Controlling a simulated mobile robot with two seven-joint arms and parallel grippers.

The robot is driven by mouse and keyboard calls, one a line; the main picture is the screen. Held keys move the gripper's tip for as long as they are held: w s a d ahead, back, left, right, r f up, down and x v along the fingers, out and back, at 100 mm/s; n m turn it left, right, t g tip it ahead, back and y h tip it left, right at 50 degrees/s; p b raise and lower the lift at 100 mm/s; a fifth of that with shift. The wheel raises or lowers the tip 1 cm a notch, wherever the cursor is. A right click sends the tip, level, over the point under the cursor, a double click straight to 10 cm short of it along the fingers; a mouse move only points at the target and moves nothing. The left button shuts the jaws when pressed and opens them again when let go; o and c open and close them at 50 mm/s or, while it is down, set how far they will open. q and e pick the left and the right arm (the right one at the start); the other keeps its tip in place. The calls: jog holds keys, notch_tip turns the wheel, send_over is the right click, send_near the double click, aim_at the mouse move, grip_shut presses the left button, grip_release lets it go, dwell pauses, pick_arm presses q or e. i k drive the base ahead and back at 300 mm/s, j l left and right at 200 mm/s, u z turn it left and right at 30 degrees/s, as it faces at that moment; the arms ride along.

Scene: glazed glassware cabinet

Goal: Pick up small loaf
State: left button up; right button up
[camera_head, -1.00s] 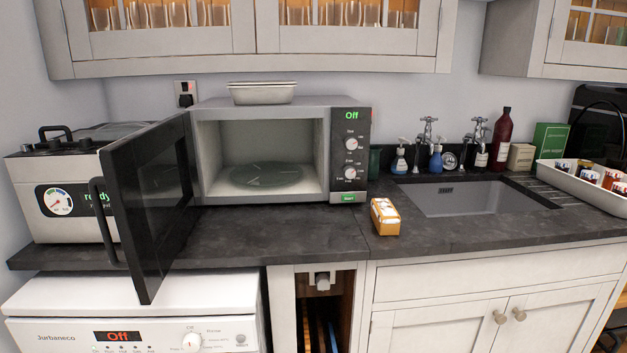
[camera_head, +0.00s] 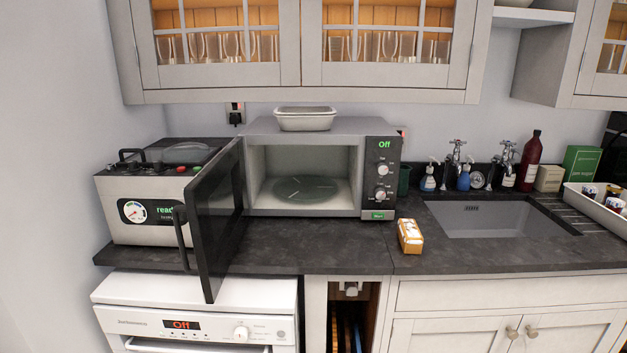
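The small loaf (camera_head: 410,236) is a golden-brown block with a pale top. It lies on the dark worktop (camera_head: 330,252), in front of the microwave's right end and left of the sink. Nothing touches or covers it. Neither of my grippers shows in the head view, so I cannot see whether they are open or shut.
The microwave (camera_head: 374,150) has its dark door (camera_head: 217,215) swung open, jutting over the worktop's front edge. A metal tin (camera_head: 305,120) sits on top. A steel appliance (camera_head: 150,207) stands left, the sink (camera_head: 490,218) right. Wall cabinets (camera_head: 290,97) overhang. Worktop around the loaf is clear.

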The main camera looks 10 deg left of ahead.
aim_at(410, 238)
jog(key=j+z, duration=0.15)
jog(key=j, duration=1.05)
jog(key=j+z, duration=0.15)
jog(key=j, duration=1.1)
jog(key=z, duration=0.25)
jog(key=i+l+z, duration=0.25)
jog(key=l+z, duration=0.15)
jog(key=i+l+z, duration=0.45)
jog(key=i+l, duration=0.55)
jog(key=i, duration=0.2)
jog(key=z, duration=0.05)
